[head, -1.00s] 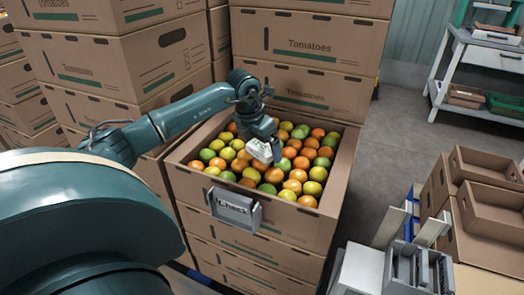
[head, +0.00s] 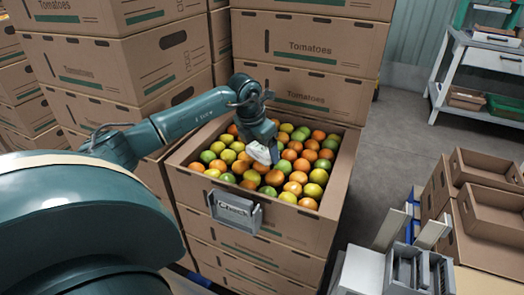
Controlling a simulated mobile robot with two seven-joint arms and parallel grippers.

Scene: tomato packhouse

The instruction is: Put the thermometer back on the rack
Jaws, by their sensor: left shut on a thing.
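My left gripper (head: 272,155) is over the open tomato box, low above the fruit. It is shut on a small whitish thing (head: 259,152), which I take to be the thermometer; its shape is partly hidden by the gripper. A grey slotted stand (head: 408,268) at the bottom right may be the rack, but I cannot be sure. My right gripper is out of view.
Tall carton stacks (head: 110,60) stand behind. Empty trays (head: 487,185) are at right, with clear floor (head: 395,150) between.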

